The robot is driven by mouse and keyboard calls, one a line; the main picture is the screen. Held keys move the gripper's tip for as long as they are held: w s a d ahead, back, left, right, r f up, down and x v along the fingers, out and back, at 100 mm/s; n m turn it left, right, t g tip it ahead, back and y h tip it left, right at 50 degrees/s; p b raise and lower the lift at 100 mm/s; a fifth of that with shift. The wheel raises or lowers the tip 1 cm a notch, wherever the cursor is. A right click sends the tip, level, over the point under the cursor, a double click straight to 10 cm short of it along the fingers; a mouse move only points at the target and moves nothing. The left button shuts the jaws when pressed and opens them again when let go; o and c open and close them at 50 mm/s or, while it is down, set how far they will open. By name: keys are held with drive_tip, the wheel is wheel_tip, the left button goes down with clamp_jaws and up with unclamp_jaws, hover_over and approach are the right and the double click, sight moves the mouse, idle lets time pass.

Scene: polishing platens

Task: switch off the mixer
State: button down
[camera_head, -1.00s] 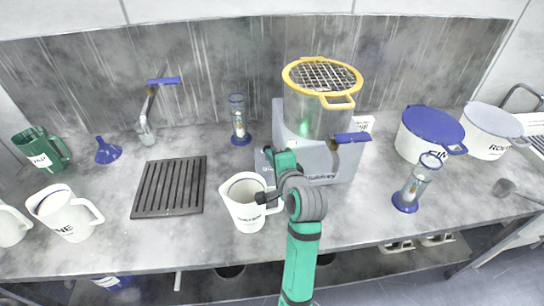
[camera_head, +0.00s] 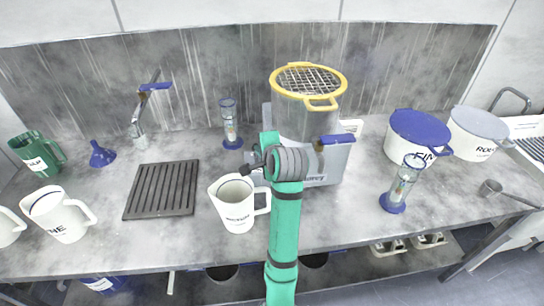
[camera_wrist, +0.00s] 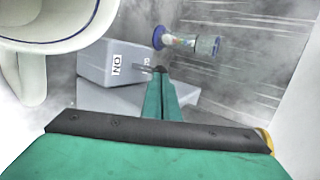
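The mixer (camera_head: 330,172) is a grey base under a steel pot (camera_head: 298,120) with a yellow-rimmed sieve (camera_head: 309,80) on top. In the wrist view, its grey block (camera_wrist: 105,58) carries a label reading ON, seen turned over; a second mark beside it is partly hidden by my fingertips. My gripper (camera_wrist: 157,76) has its two green fingers together with nothing seen between them. Their tips overlap the block's right end in the wrist view; I cannot tell whether they touch it. In the head view my arm hides the fingertips and the mixer's left front.
A white jug (camera_head: 234,208) stands close left of my arm; its rim (camera_wrist: 60,42) fills the wrist view's upper left. A measuring cylinder (camera_head: 229,125) stands behind, left of the mixer. A black grill mat (camera_head: 162,190) lies left. A blue-lidded pot (camera_head: 410,150) and another cylinder (camera_head: 402,185) stand right.

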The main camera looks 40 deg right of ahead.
drive_tip(key=shift+w+d+r, duration=0.1)
drive_tip(key=shift+w+r, duration=0.05)
drive_tip(key=shift+w, duration=0.3)
drive_tip(key=shift+w+d+r, duration=0.1)
drive_tip(key=shift+w+r, duration=0.05)
drive_tip(key=shift+w, duration=0.3)
drive_tip(key=shift+w+d, duration=0.5)
drive_tip(key=shift+w, duration=0.35)
drive_tip(key=shift+w+r, duration=0.1)
drive_tip(key=shift+w, duration=0.05)
drive_tip(key=shift+a+r, duration=0.1)
drive_tip(key=shift+r, duration=0.2)
drive_tip(key=shift+s+d+r, duration=0.25)
drive_tip(key=shift+r, duration=0.2)
drive_tip(key=s+a+r, duration=0.1)
drive_tip(key=s+r, duration=0.7)
drive_tip(key=r, duration=0.3)
drive_tip(key=shift+a, duration=0.2)
